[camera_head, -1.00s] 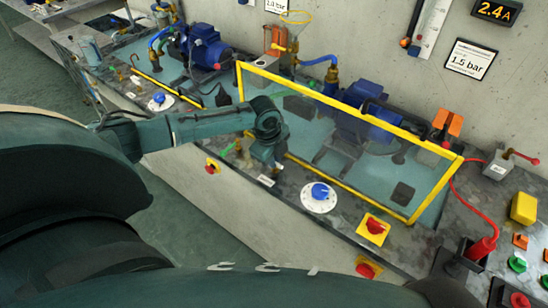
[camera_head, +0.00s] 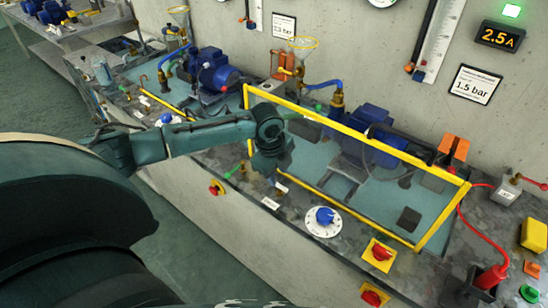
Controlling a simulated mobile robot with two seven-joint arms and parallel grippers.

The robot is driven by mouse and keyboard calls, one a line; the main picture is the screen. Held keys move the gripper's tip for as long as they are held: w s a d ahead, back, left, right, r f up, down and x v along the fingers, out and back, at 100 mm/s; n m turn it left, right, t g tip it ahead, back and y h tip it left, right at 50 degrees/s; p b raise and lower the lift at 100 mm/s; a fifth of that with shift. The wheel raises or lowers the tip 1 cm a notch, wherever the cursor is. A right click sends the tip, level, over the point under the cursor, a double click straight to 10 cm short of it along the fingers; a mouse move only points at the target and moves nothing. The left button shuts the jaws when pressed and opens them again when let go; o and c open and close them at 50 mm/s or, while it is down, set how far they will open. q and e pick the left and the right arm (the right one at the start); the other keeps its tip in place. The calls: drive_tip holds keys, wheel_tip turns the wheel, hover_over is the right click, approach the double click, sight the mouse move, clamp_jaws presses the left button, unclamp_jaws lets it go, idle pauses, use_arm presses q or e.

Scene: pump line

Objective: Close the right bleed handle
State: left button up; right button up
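A small green lever (camera_head: 234,170) sits on the front ledge of the right pump station, just left of my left gripper. It may be the right bleed handle; my gripper and wrist partly hide the fittings there. My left gripper (camera_head: 268,170) points down at the ledge, close beside the lever, near the left end of the yellow-framed guard. Its fingertips are dark and blurred, so I cannot tell their opening or any contact. Another small green handle (camera_head: 138,114) shows at the left pump station. My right gripper is not in view.
The clear guard with a yellow frame (camera_head: 350,133) stands over the right pump (camera_head: 368,125). A blue knob on a white dial (camera_head: 324,218) and red-on-yellow switches (camera_head: 380,254) line the front ledge. The wall display (camera_head: 499,36) reads 2.5 A.

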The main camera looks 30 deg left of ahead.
use_arm(q)
wheel_tip(320, 180, up, 8)
drive_tip(key=s, duration=0.1)
drive_tip(key=shift+s, duration=0.3)
idle(0.3)
drive_tip(key=s+d+f+n+t+h, duration=0.1)
drive_tip(key=s+d+f+n, duration=0.1)
drive_tip(key=s+d+f, duration=0.4)
drive_tip(key=s+d+f+n+h, duration=0.15)
drive_tip(key=s+d, duration=0.25)
drive_tip(key=d, duration=0.4)
drive_tip(key=s+a+f+n+y, duration=0.1)
drive_tip(key=s+a+n, duration=0.1)
drive_tip(key=s+n, duration=0.5)
drive_tip(key=s+a+f+n+y, duration=0.1)
drive_tip(key=s+a+n+y, duration=0.15)
drive_tip(key=s+n, duration=0.45)
drive_tip(key=w+d+f+m+t+h, duration=0.1)
drive_tip(key=w+d+f+t+h, duration=0.2)
drive_tip(key=f, duration=0.6)
drive_tip(key=w+d+t, duration=0.2)
drive_tip(key=t, duration=0.1)
drive_tip(key=shift+w+d+f+t+h, duration=0.2)
drive_tip(key=shift+w+f+t+h, duration=0.1)
drive_tip(key=shift+t, duration=0.1)
